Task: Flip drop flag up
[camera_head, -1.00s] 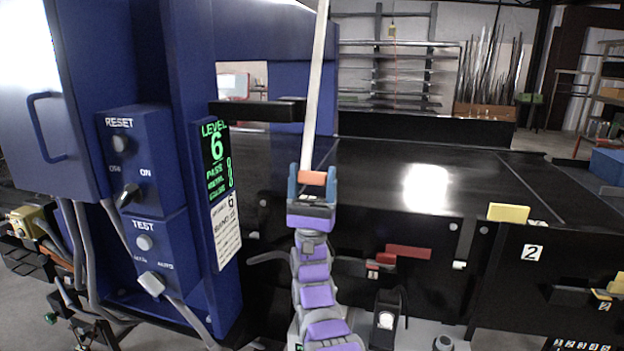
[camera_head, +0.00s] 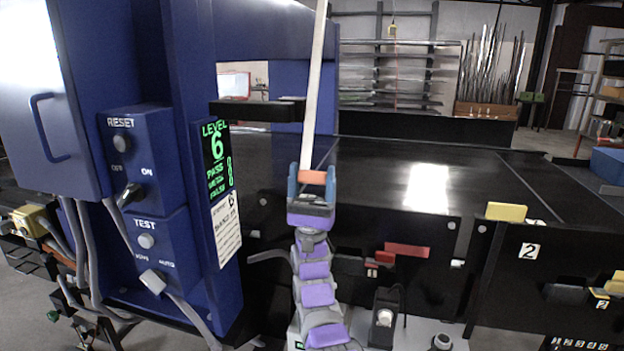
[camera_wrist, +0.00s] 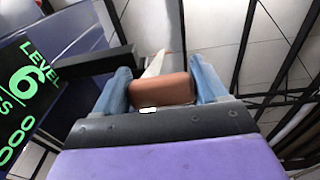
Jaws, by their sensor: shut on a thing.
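My gripper (camera_head: 312,178) is shut on an orange cylinder (camera_head: 312,177) in front of the black conveyor. In the wrist view the orange cylinder (camera_wrist: 160,90) lies crosswise between the blue fingers. A long pale stick (camera_head: 316,80) rises from just behind it to the top of the head view; I cannot tell whether they are joined. A red flag-like plate (camera_head: 407,250) lies roughly level on the conveyor's front side, right of and below my gripper and apart from it. A yellow plate (camera_head: 507,212) stands farther right. I cannot tell which is the drop flag.
The blue detector housing (camera_head: 185,90) stands close on the left, with a RESET/TEST switch box (camera_head: 147,210) and a green LEVEL 6 display (camera_head: 216,160). A black bar (camera_head: 250,110) juts from it near the stick. The conveyor belt (camera_head: 385,185) is clear to the right.

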